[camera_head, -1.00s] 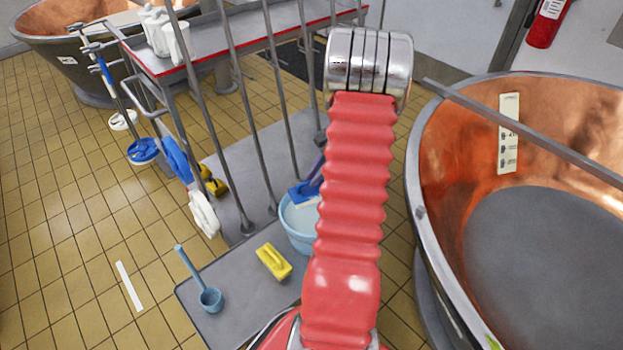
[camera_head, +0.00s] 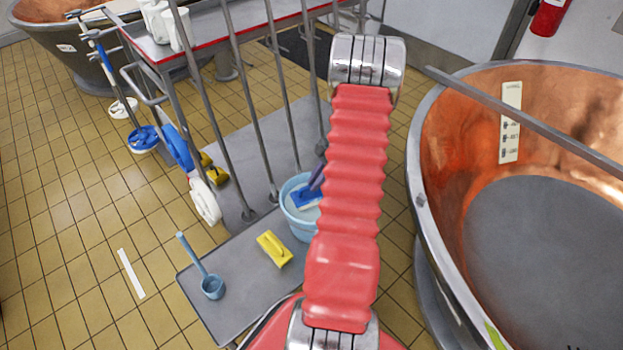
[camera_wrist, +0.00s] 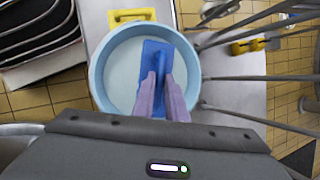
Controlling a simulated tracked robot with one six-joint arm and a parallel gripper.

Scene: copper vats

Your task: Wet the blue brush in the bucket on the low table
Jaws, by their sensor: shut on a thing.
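The light blue bucket (camera_head: 299,228) stands on the low grey table (camera_head: 228,262), partly hidden behind my red arm. The blue brush (camera_head: 306,196) lies within the bucket's opening; its flat rectangular head also shows in the wrist view (camera_wrist: 156,52), inside the round rim of the bucket (camera_wrist: 98,76). My gripper (camera_wrist: 161,84) has its purple fingers shut on the brush's handle; in the head view it is mostly hidden by the arm. Pale liquid seems to fill the bucket. I cannot tell whether the brush touches it.
A yellow scrubber (camera_head: 274,249) and a blue ladle (camera_head: 210,284) lie on the low table. Grey upright bars (camera_head: 242,150) rise behind the bucket. A large copper vat (camera_head: 432,190) stands close on the right.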

